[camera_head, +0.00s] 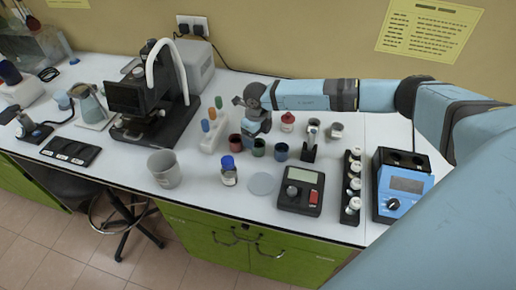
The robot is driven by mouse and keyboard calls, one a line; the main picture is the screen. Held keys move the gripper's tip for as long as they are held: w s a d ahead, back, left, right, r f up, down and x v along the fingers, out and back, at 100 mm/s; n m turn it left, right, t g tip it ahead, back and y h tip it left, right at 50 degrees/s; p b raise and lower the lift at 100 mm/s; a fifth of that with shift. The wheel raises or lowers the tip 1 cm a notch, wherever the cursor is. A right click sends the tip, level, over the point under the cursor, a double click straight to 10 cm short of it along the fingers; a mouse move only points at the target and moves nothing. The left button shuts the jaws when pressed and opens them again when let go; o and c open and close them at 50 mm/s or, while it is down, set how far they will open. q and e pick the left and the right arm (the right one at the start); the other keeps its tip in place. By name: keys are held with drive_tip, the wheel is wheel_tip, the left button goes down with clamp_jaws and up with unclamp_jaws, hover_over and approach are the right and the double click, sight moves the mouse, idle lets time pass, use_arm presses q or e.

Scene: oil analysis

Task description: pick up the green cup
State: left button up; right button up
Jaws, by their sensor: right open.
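The green cup (259,147) is a small dark-green open vessel on the white bench, standing between a dark red cup (235,143) and a blue cup (281,152). My right arm reaches in from the right, and its wrist bends down behind this row of cups. My right gripper (249,136) is open, pointing down close behind and slightly left of the green cup. Its fingers are small and partly hidden, and I cannot tell whether they touch a cup. The green cup stands upright on the bench. My left gripper is not in view.
A test-tube rack (213,133) stands left of the cups. A red-topped white bottle (287,122) stands behind. A grey beaker (164,169) is further left.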

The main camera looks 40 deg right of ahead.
sight(259, 146)
drive_tip(key=shift+s+f, duration=0.15)
drive_tip(key=shift+f, duration=0.25)
drive_tip(key=f, duration=0.1)
drive_tip(key=f+p, duration=0.1)
drive_tip(key=f, duration=0.1)
drive_tip(key=shift+s+d+f, duration=0.1)
drive_tip(key=shift+s+f, duration=0.15)
drive_tip(key=shift+f, duration=0.45)
drive_tip(key=shift+c, duration=0.2)
drive_tip(key=c, duration=1)
